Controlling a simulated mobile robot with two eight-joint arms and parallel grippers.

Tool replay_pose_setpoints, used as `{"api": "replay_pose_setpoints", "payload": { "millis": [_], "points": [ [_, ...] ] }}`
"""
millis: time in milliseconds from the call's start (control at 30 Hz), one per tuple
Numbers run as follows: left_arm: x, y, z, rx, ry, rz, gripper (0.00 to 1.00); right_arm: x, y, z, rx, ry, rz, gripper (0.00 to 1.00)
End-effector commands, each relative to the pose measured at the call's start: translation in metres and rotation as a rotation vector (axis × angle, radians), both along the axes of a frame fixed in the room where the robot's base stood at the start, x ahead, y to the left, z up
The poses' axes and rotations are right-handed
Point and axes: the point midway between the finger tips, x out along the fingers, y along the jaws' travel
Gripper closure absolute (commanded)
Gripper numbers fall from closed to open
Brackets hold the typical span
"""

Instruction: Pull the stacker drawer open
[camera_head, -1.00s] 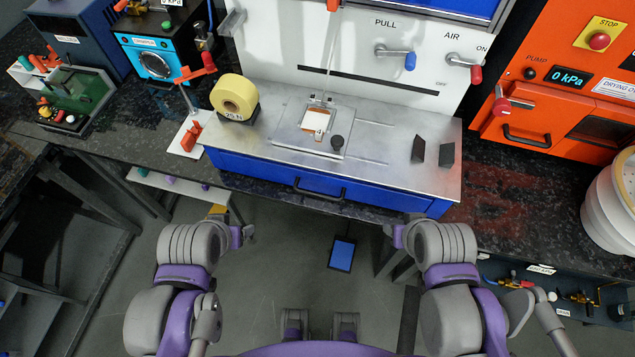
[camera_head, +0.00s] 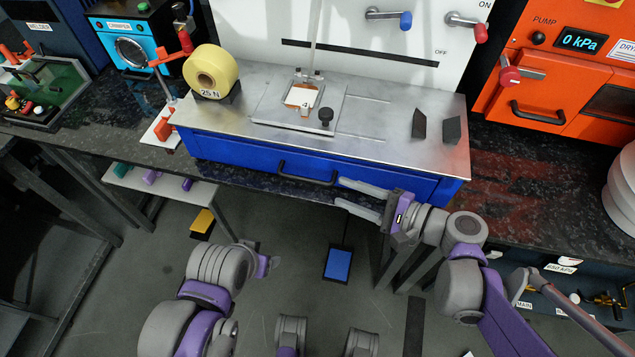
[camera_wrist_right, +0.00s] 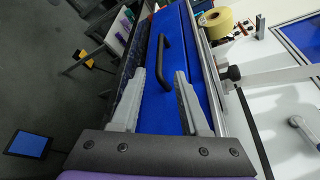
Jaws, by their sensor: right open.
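The stacker drawer (camera_head: 230,152) is a blue front under the steel worktop, and it looks closed. Its black bar handle (camera_head: 306,176) is at the middle of the front. My right gripper (camera_head: 338,192) is open and empty, just right of the handle with its fingers pointing left toward it.
The steel worktop (camera_head: 375,148) holds a yellow tape roll (camera_head: 211,70), a plate with a black knob (camera_head: 326,115) and two dark blocks. An orange oven (camera_head: 560,80) stands at the right. A blue pad (camera_head: 338,264) lies on the floor. The space before the drawer is mostly free.

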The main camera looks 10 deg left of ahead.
Motion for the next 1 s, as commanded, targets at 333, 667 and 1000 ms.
{"api": "replay_pose_setpoints", "payload": {
  "millis": [333, 667, 1000],
  "points": [
    [0.000, 0.000, -0.010, 0.000, 0.003, 0.000, 0.31, 0.021, 0.061, -0.015, -0.003, 0.000, 0.004, 0.55],
    [0.000, 0.000, -0.013, 0.000, 0.005, 0.000, 0.31, 0.031, 0.087, -0.020, -0.004, -0.002, 0.001, 0.55],
    [0.000, 0.000, -0.013, 0.000, 0.005, 0.000, 0.31, 0.031, 0.087, -0.020, -0.004, -0.002, 0.000, 0.71]
  ]
}}
